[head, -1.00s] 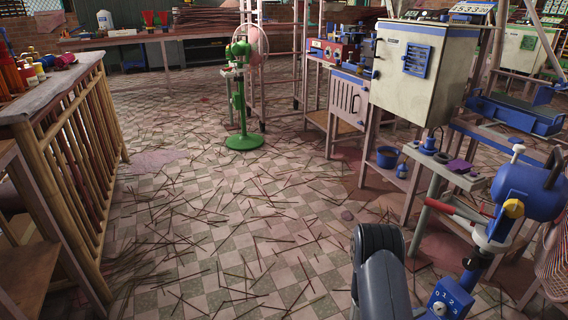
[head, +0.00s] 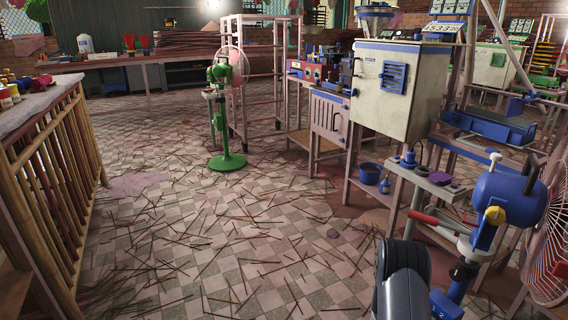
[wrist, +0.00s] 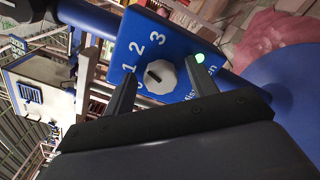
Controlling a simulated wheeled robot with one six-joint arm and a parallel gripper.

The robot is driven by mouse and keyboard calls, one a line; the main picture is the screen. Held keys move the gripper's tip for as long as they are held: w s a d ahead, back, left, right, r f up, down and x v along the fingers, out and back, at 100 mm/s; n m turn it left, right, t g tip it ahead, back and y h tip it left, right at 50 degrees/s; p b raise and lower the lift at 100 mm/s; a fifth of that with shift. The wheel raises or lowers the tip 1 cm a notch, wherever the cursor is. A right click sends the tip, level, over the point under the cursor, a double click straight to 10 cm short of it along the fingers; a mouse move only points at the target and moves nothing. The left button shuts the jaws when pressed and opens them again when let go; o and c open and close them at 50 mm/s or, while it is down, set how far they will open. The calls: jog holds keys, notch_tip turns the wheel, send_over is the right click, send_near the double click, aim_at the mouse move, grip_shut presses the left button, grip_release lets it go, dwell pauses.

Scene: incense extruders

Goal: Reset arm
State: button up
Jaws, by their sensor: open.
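My gripper (wrist: 158,84) is open in the wrist view, with one finger to each side of a white knob (wrist: 164,76). I cannot tell whether the fingers touch it. The knob sits on a blue control panel (wrist: 131,52) marked 1, 2, 3, with a lit green light (wrist: 198,58) beside it. The knob's exact setting is unclear. In the head view my dark arm (head: 403,278) is at the bottom right and my fingers are not visible.
A bamboo-sided counter (head: 58,165) stands on the left. A green fan (head: 221,115) stands further back. A white cabinet machine (head: 398,88) and benches line the right. The tiled floor (head: 215,235) in the middle is open, with scattered sticks.

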jog(key=shift+s+a+n+p, duration=0.1)
jog(key=shift+a+n+p, duration=0.3)
jog(key=shift+n+p, duration=1.05)
jog(key=shift+s+a+n+p, duration=0.15)
jog(key=shift+a+n+p, duration=0.35)
jog(key=shift+n, duration=1.65)
jog(key=shift+s+a+n+p, duration=0.1)
jog(key=shift+a+n+p, duration=0.2)
jog(key=shift+n+p, duration=1.2)
jog(key=shift+a+n+b, duration=0.1)
jog(key=shift+n+b, duration=0.2)
